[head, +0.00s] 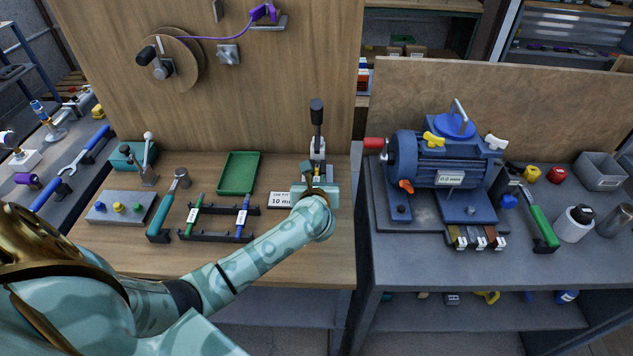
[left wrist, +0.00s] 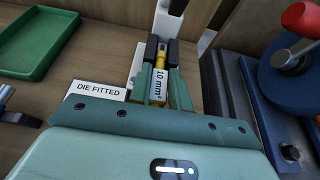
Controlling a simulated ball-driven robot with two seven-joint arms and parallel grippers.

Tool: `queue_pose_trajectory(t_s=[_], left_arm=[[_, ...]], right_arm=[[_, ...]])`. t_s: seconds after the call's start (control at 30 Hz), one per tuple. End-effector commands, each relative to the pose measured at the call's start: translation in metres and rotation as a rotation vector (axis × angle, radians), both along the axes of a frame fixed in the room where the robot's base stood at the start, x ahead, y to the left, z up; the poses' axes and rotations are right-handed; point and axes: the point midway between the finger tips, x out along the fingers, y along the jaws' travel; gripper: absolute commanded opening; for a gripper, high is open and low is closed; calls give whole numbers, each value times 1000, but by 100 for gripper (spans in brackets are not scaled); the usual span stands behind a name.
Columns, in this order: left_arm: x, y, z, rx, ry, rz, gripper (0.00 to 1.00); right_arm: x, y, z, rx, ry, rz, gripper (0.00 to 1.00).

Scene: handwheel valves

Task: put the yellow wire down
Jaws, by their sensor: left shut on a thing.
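The yellow wire (left wrist: 156,101) shows in the left wrist view as a short yellow piece with a white "10 mm²" label. My left gripper (left wrist: 163,64) is shut on it, one green finger on each side. The wire's far end points at the dark parts of the upright hand press (head: 317,125), which has a black handle. I cannot tell whether the end sits inside the press. In the head view my left gripper (head: 317,180) is just in front of the press and hides most of the wire. My right gripper is not in view.
Left of the gripper, a rack (head: 182,234) holds a green and a blue labelled tool. A green tray (head: 238,174) and a "DIE FITTED" card (left wrist: 98,90) lie near. A blue pump (head: 440,160) stands on the grey bench. Bare wood lies at the front.

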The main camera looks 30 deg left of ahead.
Motion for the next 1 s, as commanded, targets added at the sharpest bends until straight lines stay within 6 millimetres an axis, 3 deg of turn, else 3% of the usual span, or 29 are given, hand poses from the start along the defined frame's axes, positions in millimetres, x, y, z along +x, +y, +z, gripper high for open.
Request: queue_pose_trajectory(t_s=[0.17,0.2,0.27,0.63,0.77,1.0], left_arm=[[0,0,-5,0,1,0,0],[0,0,-4,1,0,0,28],[0,0,-3,1,0,0,41],[0,0,-4,3,0,-2,41],[-19,-12,8,-3,0,-1,41],[-75,-39,33,-4,0,-2,41]], right_arm=[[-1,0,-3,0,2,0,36],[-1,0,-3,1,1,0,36],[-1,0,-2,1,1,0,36],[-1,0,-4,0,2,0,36],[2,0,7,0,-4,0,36],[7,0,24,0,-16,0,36]])
